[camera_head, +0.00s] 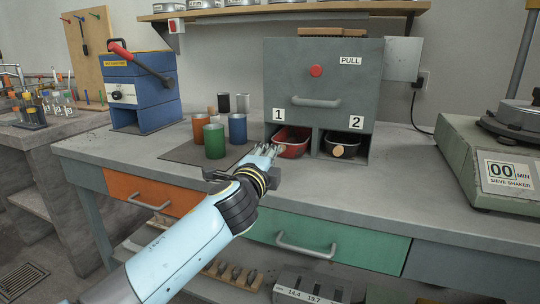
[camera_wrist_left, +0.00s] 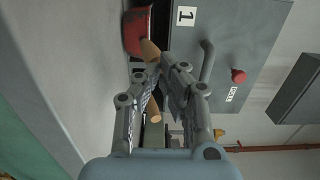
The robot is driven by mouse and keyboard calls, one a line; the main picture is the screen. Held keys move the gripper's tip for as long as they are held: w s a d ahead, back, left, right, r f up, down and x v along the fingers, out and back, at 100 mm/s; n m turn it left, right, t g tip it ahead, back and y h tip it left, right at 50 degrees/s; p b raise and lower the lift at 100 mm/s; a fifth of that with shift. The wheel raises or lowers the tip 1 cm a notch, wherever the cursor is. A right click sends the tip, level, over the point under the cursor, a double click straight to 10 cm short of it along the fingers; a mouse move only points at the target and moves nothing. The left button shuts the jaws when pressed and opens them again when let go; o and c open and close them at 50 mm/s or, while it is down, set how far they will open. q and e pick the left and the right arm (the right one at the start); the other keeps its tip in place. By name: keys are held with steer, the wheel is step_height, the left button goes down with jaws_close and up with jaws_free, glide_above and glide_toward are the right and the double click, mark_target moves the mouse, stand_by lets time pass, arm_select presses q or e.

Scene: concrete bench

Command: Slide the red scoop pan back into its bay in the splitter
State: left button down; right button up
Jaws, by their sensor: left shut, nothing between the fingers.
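The red scoop pan (camera_head: 292,151) is in the opening marked 1 of the grey splitter (camera_head: 345,88); I cannot tell how deep it sits. In the left wrist view the pan (camera_wrist_left: 136,34) is at the top, with a wooden handle (camera_wrist_left: 150,50) by the fingertips. My left gripper (camera_head: 268,150) is just left of and in front of the pan, partly covering it. Its fingers (camera_wrist_left: 166,62) are shut and empty, close to the handle; contact is unclear. My right gripper is not in view.
A dark pan (camera_head: 345,140) with a wooden handle (camera_head: 338,151) is in bay 2. Green (camera_head: 214,142) and blue (camera_head: 237,128) cups stand on a mat to the left, among other cylinders. The sieve shaker (camera_head: 495,165) is at right. The bench front is clear.

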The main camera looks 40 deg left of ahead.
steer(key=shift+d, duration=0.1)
arm_select(q)
steer(key=shift+w+a, duration=0.1)
steer(key=shift+w, duration=0.2)
steer(key=b+x, duration=0.1)
steer(key=x, duration=0.3)
steer(key=shift+w+a, duration=0.15)
steer(key=shift+w, duration=0.15)
steer(key=shift+r, duration=0.1)
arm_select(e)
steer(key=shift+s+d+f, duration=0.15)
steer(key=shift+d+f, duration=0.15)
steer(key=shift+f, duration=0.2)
arm_select(q)
steer(key=shift+s, duration=0.1)
